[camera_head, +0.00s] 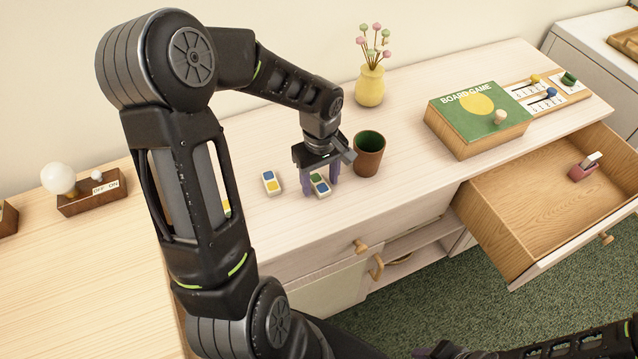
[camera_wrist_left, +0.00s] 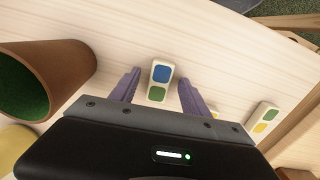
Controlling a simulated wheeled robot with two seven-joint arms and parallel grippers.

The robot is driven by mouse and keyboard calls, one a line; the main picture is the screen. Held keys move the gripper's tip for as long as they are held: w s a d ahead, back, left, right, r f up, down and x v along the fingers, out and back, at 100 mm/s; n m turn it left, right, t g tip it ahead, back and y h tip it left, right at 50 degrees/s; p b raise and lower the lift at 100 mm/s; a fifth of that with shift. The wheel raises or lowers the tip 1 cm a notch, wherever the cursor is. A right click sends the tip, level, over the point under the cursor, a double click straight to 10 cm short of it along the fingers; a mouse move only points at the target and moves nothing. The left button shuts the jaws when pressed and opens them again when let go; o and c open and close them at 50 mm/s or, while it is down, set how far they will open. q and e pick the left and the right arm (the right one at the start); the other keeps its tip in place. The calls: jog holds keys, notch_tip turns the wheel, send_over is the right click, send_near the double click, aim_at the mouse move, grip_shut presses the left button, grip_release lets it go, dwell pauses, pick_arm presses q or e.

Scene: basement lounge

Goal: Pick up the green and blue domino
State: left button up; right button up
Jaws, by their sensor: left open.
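The green and blue domino (camera_head: 321,188) lies flat on the pale wooden desk, with green and blue patches on a white face. It also shows in the left wrist view (camera_wrist_left: 160,74), blue half away from the gripper body. My left gripper (camera_head: 321,184) is open above it, one purple finger on either side, with visible gaps between the fingers and the domino. A blue and yellow domino (camera_head: 271,182) lies to the left. A green and yellow domino (camera_wrist_left: 262,122) lies at the right of the left wrist view. Of my right arm, only dark parts show at the bottom right.
A brown cup (camera_head: 369,153) stands close to the right of my left gripper. A yellow vase (camera_head: 370,86), a board game box (camera_head: 478,118) and counter boards (camera_head: 548,92) stand farther back. An open drawer (camera_head: 510,203) sticks out at the right. A lamp-switch block (camera_head: 92,192) is at left.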

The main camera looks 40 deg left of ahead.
pick_arm(q)
jog(key=shift+c, duration=0.3)
grip_shut()
dwell(0.3)
